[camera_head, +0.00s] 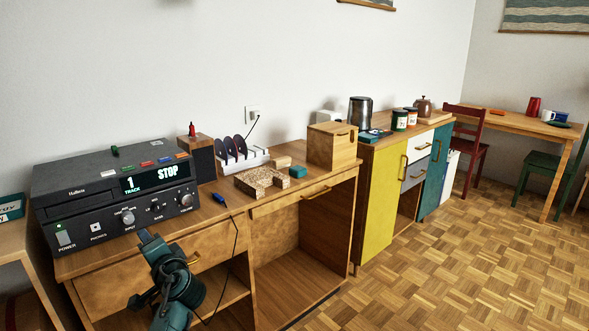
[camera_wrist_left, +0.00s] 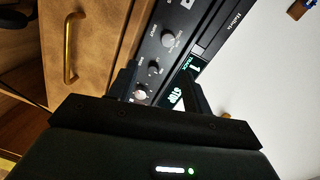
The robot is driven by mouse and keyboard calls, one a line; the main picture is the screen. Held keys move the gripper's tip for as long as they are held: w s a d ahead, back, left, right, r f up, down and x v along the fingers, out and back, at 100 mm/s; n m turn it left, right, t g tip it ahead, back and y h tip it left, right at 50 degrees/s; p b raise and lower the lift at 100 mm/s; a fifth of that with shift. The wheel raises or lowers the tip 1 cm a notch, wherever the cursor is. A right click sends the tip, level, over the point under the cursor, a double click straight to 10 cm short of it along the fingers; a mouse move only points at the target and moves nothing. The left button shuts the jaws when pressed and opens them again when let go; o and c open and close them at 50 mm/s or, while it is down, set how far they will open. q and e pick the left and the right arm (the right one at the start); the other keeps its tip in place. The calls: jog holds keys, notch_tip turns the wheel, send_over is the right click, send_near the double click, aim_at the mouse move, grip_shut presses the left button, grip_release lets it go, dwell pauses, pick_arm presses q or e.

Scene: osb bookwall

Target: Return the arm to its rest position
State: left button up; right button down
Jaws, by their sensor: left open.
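My left gripper (camera_head: 150,268) and its teal arm are in the lower left of the head view, in front of the wooden desk (camera_head: 222,220) and the black player (camera_head: 118,190). The left wrist view shows my left gripper (camera_wrist_left: 157,78) open, with two dark fingers apart and nothing between them. Beyond the fingers are the knobs and display of the player (camera_wrist_left: 165,50), which looks tilted there. My right gripper is in neither view.
A drawer handle (camera_head: 193,258) is close beside my left gripper. A dark cable (camera_head: 236,235) with a blue plug (camera_head: 219,199) hangs over the desk front. A disc rack (camera_head: 240,155), a cork piece (camera_head: 262,182) and a wooden box (camera_head: 332,146) stand on the desk. The parquet floor (camera_head: 440,260) at right is clear.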

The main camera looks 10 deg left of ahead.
pick_arm(q)
jog(key=s+d+f+m+t+h, duration=0.1)
jog(key=s+d+f+t+h, duration=0.1)
jog(key=s+d+f+h, duration=1.1)
jog(key=s+d+r+n+h, duration=0.2)
jog(key=s+d+n+h, duration=0.2)
jog(key=s+d, duration=0.95)
jog(key=r+p, duration=0.1)
jog(key=p, duration=0.4)
jog(key=s+r+g+p, duration=0.1)
jog(key=r+p, duration=0.1)
jog(key=p, duration=0.3)
jog(key=s+a+r+g+p, duration=0.1)
jog(key=r+p, duration=0.1)
jog(key=p, duration=0.3)
jog(key=shift+s+m+y, duration=0.1)
jog(key=shift+m+y, duration=0.2)
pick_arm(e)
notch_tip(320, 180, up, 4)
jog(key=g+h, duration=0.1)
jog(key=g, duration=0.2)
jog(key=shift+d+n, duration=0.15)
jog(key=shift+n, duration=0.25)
pick_arm(q)
jog(key=shift+f, duration=0.3)
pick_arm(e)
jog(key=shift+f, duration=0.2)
